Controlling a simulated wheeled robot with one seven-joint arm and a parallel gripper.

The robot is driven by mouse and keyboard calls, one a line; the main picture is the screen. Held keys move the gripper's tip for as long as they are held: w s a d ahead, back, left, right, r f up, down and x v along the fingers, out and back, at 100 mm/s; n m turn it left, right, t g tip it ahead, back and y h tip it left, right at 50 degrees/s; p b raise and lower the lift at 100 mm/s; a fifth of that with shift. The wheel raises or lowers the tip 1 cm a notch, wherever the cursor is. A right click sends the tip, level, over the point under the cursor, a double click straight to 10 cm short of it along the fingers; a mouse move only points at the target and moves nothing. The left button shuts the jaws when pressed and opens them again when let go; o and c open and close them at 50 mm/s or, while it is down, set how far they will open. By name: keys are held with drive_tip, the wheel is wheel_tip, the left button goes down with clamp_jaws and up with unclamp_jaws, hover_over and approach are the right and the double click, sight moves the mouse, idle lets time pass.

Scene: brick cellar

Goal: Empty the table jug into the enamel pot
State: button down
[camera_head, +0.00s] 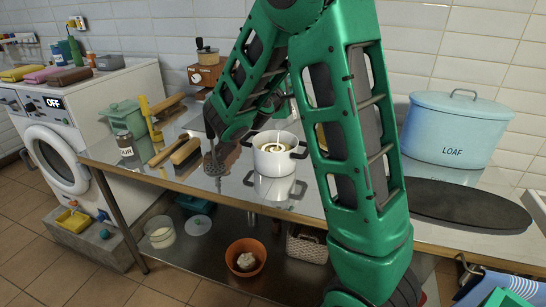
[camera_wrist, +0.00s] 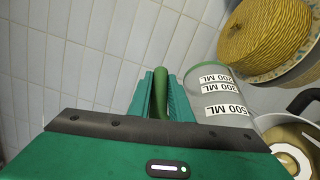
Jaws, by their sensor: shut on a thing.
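My gripper (camera_wrist: 160,85) is shut on the green handle of a clear jug (camera_wrist: 215,95) with 500, 300 and 200 ML labels. In the wrist view the jug is beside the pot, its labels upside down. In the head view my arm hides nearly all of the jug and my gripper. The white enamel pot (camera_head: 272,163) with dark handles stands on the metal table, left of my upright arm link. A pale swirl shows inside it. The pot (camera_wrist: 268,122) is cut off at the wrist view's right edge. I cannot tell the jug's fill level.
A blue LOAF bin (camera_head: 452,130) and a dark oval board (camera_head: 468,205) are to the right. A yellow woven dome (camera_wrist: 262,40) is behind the pot. The lower shelf holds an orange bowl (camera_head: 245,268).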

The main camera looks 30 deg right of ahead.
drive_tip(key=shift+a, duration=0.15)
drive_tip(key=shift+d, duration=0.35)
drive_tip(key=d+f+y, duration=0.1)
drive_tip(key=d, duration=0.1)
drive_tip(key=d+f+m+g+y, duration=0.1)
drive_tip(key=d, duration=0.1)
drive_tip(key=w+d+f+y, duration=0.1)
drive_tip(key=d, duration=0.1)
drive_tip(key=shift+m+g, duration=0.3)
drive_tip(key=shift+g, duration=0.1)
drive_tip(key=shift+w+d+f+m+g+y+b, duration=0.3)
drive_tip(key=shift+d+f+m+g+y+b, duration=0.35)
drive_tip(key=shift+d+f+y, duration=1.05)
drive_tip(key=shift+w+d+f+m+g+y+b, duration=0.35)
drive_tip(key=shift+d+f+y+b, duration=0.8)
drive_tip(key=shift+d+y, duration=1)
drive_tip(key=shift+w+d+f+m+g+y+b, duration=0.35)
drive_tip(key=shift+d+f+g+y+b, duration=0.3)
drive_tip(key=shift+d+f+y, duration=1.25)
drive_tip(key=shift+w+a+r+m+y+b, duration=0.1)
drive_tip(key=shift+r+m+y+b, duration=0.15)
drive_tip(key=shift+r+y+b, duration=0.55)
